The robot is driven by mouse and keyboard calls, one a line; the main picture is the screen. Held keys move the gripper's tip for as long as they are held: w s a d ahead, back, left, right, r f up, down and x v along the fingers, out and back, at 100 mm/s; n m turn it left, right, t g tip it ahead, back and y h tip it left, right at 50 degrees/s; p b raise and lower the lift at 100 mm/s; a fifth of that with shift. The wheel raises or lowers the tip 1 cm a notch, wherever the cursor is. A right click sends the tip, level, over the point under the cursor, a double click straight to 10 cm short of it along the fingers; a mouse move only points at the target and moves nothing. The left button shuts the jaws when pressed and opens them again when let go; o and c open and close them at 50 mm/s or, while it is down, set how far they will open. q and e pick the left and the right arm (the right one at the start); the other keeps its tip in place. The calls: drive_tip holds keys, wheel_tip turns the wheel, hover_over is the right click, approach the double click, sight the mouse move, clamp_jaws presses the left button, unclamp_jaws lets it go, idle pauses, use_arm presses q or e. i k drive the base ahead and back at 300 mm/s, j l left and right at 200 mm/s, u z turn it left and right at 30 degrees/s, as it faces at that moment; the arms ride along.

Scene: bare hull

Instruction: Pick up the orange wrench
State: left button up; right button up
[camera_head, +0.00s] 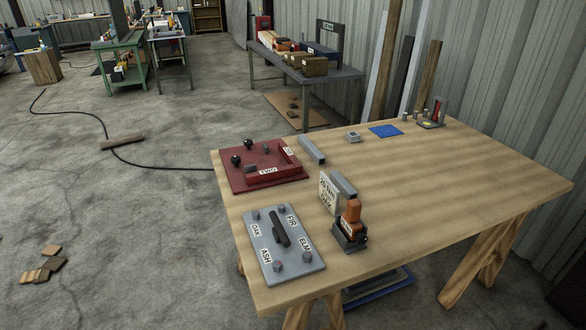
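The only orange tool I see on the workbench (450,190) is an upright orange-topped piece (352,211), which I take for the orange wrench. It stands in or on a dark base (349,238) with a small label, near the front of the bench. Its exact shape is too small to tell. A white lettered card (328,193) and a grey bar (343,186) are just behind it. Neither of my grippers shows in this view.
A grey plate (268,263) with labels, corner knobs and a dark bar lies left of the orange piece. Behind it is a red tray (235,178) with black knobs. A grey block (311,149) and blue square (385,131) lie farther back. The bench's right side is clear.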

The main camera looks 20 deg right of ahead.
sight(350, 223)
drive_tip(key=k+j+z, duration=0.1)
drive_tip(key=j+z, duration=0.25)
drive_tip(key=k+j+z, duration=0.15)
drive_tip(key=j+z, duration=0.2)
drive_tip(key=k+j+z, duration=0.15)
drive_tip(key=j+z, duration=0.15)
drive_tip(key=k+j+z, duration=0.2)
drive_tip(key=z, duration=0.15)
drive_tip(key=j, duration=0.1)
